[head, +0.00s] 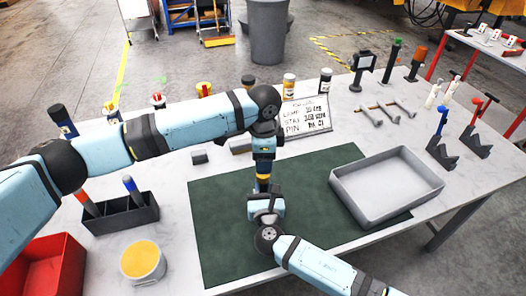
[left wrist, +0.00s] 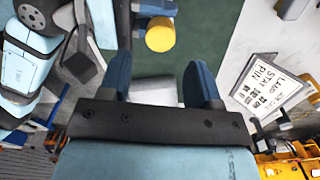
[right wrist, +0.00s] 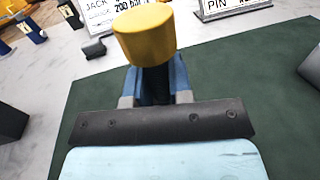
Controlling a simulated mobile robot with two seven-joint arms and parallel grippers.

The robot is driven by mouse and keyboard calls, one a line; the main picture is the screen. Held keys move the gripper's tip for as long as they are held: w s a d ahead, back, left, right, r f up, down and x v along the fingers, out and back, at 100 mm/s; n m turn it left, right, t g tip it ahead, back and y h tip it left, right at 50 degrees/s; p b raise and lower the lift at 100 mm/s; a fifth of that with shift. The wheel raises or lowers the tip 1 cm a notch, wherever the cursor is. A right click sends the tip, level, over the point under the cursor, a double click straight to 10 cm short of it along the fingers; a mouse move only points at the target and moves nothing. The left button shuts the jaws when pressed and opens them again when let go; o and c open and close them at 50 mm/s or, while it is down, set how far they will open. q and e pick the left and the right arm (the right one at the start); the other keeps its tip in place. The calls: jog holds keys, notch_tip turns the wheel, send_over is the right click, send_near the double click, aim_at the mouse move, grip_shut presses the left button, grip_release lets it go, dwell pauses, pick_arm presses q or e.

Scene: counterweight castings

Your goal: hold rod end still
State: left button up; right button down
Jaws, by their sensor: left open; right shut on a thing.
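A dark piece with a yellow round end (right wrist: 143,33) is held in my right gripper (right wrist: 154,92), which is shut on it. The yellow end stands out beyond the fingertips. In the head view the yellow end (head: 263,178) shows small, just above my right gripper (head: 264,192) over the green mat. My left gripper (left wrist: 160,82) is open, and the yellow end (left wrist: 160,34) is beyond its fingers, not between them. A pale grey patch shows between the left fingers; I cannot tell what it is. In the head view my left gripper partly hides the held piece.
A grey tray (head: 398,210) lies on the right of the green mat (head: 225,232). A sign card (head: 306,116) and several jars stand behind. A black holder (head: 120,215), a yellow-topped tub (head: 143,262) and a red bin (head: 45,272) are on the left.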

pick_arm(q)
jog(key=n, duration=0.7)
jog(key=shift+r, duration=0.25)
jog(key=n, duration=0.6)
jog(key=shift+r+n, duration=0.2)
jog(key=shift+n, duration=0.1)
jog(key=n, duration=0.6)
jog(key=shift+r, duration=0.2)
jog(key=n, duration=0.6)
jog(key=shift+r, duration=0.2)
jog(key=shift+f, duration=4.05)
